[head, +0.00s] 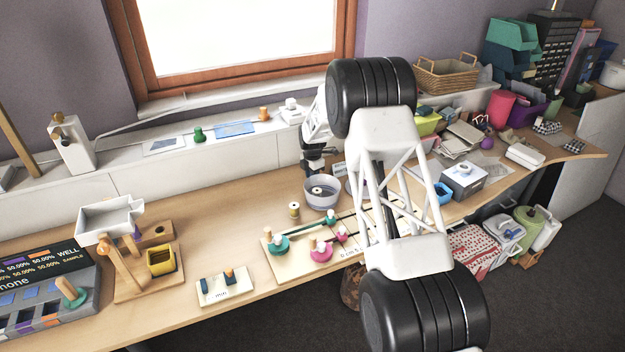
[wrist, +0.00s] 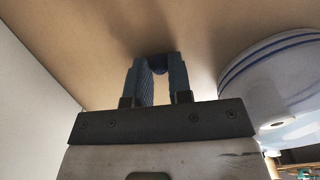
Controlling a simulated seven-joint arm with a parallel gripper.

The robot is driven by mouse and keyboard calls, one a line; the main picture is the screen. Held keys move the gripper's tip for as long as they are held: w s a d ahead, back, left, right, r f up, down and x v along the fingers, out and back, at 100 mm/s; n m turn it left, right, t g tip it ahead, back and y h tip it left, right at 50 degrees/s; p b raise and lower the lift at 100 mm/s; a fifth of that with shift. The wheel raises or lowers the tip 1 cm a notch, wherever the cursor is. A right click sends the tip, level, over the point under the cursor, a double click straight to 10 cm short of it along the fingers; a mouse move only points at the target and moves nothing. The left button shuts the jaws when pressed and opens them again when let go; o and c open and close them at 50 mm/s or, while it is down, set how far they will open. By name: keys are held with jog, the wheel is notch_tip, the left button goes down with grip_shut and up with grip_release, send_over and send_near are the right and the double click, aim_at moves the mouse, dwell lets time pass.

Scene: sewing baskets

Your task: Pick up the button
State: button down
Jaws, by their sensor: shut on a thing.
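In the wrist view my gripper (wrist: 161,66) is shut on a small dark blue piece, the button (wrist: 160,70), held between its fingertips. Only part of the button shows between the fingers. Its whole shape is hidden. The tan tabletop fills the view beyond the fingertips; I cannot tell how far the button is from it. In the head view my dark gripper (head: 314,168) is behind the round bowl, and my own arm covers much of the area to its right. I cannot make out the button there.
A pale bowl (head: 311,197) with something inside stands close to the gripper; its blue-striped side (wrist: 262,62) is at right in the wrist view. A small spool (head: 294,210) and a board with green and pink pieces (head: 282,268) are nearer. Bare tabletop (head: 225,220) lies to the left.

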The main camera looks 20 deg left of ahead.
dwell(0.3)
notch_tip(320, 180, up, 10)
dwell(0.8)
jog(key=shift+r, duration=0.1)
dwell(0.5)
